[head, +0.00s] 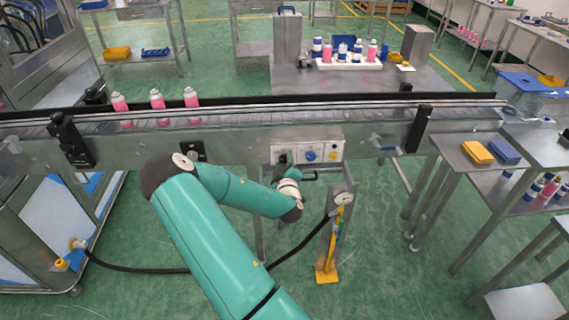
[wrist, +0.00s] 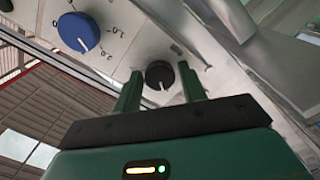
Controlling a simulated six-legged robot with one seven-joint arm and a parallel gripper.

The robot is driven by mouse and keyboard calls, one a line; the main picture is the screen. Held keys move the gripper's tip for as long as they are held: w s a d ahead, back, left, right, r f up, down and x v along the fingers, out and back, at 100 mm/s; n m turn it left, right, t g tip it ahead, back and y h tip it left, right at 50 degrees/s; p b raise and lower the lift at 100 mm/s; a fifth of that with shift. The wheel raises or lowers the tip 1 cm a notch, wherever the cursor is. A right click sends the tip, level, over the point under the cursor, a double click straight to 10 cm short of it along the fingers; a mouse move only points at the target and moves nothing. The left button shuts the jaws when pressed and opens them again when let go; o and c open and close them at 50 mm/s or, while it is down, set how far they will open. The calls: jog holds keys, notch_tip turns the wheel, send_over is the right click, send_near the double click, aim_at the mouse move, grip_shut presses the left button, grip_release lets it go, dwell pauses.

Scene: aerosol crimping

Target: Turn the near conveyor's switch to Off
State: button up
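The near conveyor (head: 240,135) runs across the head view with a grey control panel (head: 325,147) on its front. In the wrist view, a black switch knob (wrist: 160,72) has a white pointer mark facing the lower edge of the picture. The labels around it are not readable. My gripper (wrist: 160,78) is open, with one green finger on each side of the knob and a visible gap on both sides. I cannot tell whether the tips reach past its face. In the head view, my gripper (head: 284,162) is at the panel's left part and covers the black knob.
A blue numbered dial (wrist: 78,31) sits beside the black knob and also shows in the head view (head: 311,155). A yellow-footed stand (head: 327,272) with a gauge stands just right of my wrist. Pink cans (head: 158,107) stand on the belt at left.

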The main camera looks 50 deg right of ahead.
jog(key=shift+o, duration=0.8)
jog(key=v, duration=1.3)
jog(key=shift+s+a, duration=0.25)
jog(key=shift+a, duration=0.05)
